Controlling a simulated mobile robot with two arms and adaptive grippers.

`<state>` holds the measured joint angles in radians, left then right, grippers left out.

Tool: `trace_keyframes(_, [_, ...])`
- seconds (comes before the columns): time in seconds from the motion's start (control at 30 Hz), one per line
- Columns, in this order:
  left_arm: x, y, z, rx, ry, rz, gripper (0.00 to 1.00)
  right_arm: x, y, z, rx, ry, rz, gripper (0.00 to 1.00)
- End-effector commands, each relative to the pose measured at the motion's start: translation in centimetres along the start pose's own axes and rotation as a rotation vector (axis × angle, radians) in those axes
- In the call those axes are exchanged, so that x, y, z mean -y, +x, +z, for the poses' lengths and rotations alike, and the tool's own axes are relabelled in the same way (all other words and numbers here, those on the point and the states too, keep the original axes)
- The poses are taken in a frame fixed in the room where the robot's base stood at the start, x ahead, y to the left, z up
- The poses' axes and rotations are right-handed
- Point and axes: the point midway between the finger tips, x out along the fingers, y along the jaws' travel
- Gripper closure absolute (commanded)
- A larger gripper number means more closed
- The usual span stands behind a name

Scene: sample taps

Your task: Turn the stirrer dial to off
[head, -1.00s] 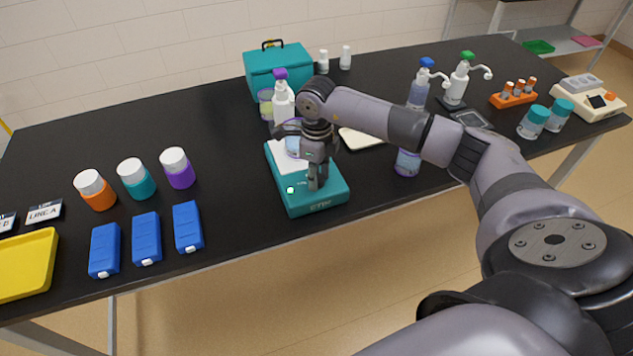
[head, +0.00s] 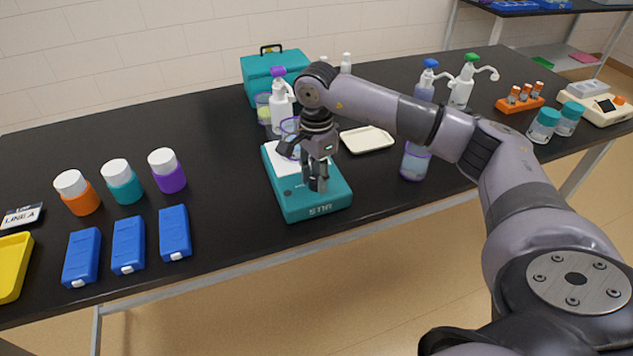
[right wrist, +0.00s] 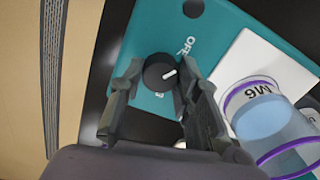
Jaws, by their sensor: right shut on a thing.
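The teal stirrer (head: 335,200) stands near the table's front edge, with a white plate on top. Its dial is hidden behind my gripper in the head view. In the right wrist view the dial (right wrist: 158,73) is a round black knob with a white pointer mark. The mark points to the right and slightly up, below the printed OFF label (right wrist: 185,45). My right gripper (head: 316,186) reaches down onto the stirrer's front. Its two fingers, also in the right wrist view (right wrist: 156,80), are shut on the dial from both sides. My left gripper is not in view.
A clear beaker marked M6 (right wrist: 265,115) with a purple rim stands on the plate, close to one finger. A purple-capped pump bottle (head: 281,105) is behind the stirrer. A cream tray (head: 367,140) and a beaker (head: 414,162) stand to its right. Blue boxes (head: 129,244) lie left.

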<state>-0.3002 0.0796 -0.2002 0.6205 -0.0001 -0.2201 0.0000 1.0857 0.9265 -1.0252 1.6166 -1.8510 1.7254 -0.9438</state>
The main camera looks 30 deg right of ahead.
Motion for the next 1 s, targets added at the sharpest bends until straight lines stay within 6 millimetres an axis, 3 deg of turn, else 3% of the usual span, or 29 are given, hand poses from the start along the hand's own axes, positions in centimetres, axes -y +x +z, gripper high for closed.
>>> trace_keyframes(0.4, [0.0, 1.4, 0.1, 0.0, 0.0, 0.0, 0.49, 0.1, -0.1, 0.0, 0.0, -0.184, -0.006, 0.98])
trace_keyframes(0.97, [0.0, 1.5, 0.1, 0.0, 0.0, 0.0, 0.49, 0.1, -0.2, 0.0, 0.0, -0.21, -0.007, 0.98])
trace_keyframes(1.0, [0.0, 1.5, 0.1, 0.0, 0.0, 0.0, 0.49, 0.1, -0.2, 0.0, 0.0, -0.209, -0.007, 0.67])
